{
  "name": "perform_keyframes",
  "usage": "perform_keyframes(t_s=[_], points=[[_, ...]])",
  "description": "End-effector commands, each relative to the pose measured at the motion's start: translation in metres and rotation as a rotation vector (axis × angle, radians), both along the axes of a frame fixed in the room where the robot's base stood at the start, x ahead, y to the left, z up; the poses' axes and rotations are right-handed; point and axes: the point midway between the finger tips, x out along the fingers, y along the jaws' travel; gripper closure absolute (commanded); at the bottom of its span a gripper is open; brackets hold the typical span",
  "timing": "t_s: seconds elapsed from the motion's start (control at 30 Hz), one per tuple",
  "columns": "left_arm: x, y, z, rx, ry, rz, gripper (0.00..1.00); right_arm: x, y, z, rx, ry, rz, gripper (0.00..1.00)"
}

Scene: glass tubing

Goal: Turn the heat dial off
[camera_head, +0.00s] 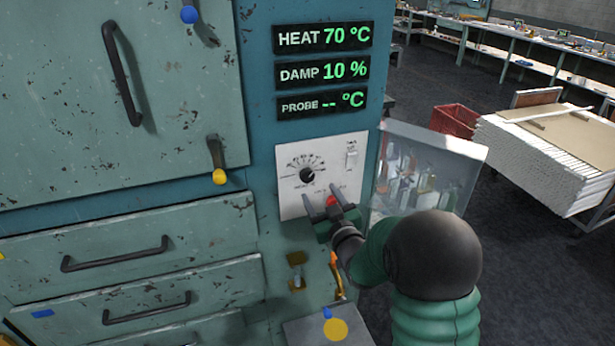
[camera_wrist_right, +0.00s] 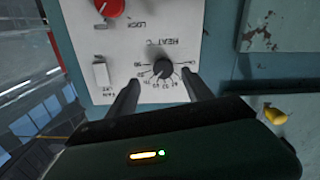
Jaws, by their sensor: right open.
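The heat dial (camera_head: 307,174) is a black round knob with a printed scale on a white control panel (camera_head: 289,203) on the teal cabinet. It also shows in the right wrist view (camera_wrist_right: 163,68), where the panel appears upside down. My right gripper (camera_head: 322,199) is open, just below the dial in the head view. In the right wrist view its two fingers (camera_wrist_right: 164,90) point toward the panel on either side of the dial's lower edge. I cannot tell whether they touch it. The display (camera_head: 323,37) reads HEAT 70 °C. My left gripper is not in view.
A red knob (camera_wrist_right: 108,6) and a white switch (camera_head: 352,158) share the panel. A clear hinged cover (camera_head: 430,165) stands open at the panel's right. Drawers with black handles (camera_head: 115,254) lie left. A yellow-tipped latch (camera_head: 219,176) sticks out.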

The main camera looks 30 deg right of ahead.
Motion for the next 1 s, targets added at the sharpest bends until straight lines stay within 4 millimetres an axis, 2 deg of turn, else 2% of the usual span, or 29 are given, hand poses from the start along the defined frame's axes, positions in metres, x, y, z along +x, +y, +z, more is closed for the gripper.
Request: perform_keyframes(t_s=[0.1,0.3,0.43,0.7,1.0], points=[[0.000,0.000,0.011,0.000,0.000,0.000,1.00,0.031,-0.005,0.003,-0.001,0.001,0.002,0.41],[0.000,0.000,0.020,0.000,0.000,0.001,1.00,0.069,-0.015,0.002,-0.001,0.000,0.001,0.41],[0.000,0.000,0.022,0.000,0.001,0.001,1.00,0.079,-0.019,0.000,0.001,0.002,0.001,0.41],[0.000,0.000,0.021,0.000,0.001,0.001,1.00,0.080,-0.019,0.000,0.000,0.001,0.000,0.42],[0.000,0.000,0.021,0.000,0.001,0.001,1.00,0.080,-0.019,0.000,-0.001,0.001,0.000,0.81]])
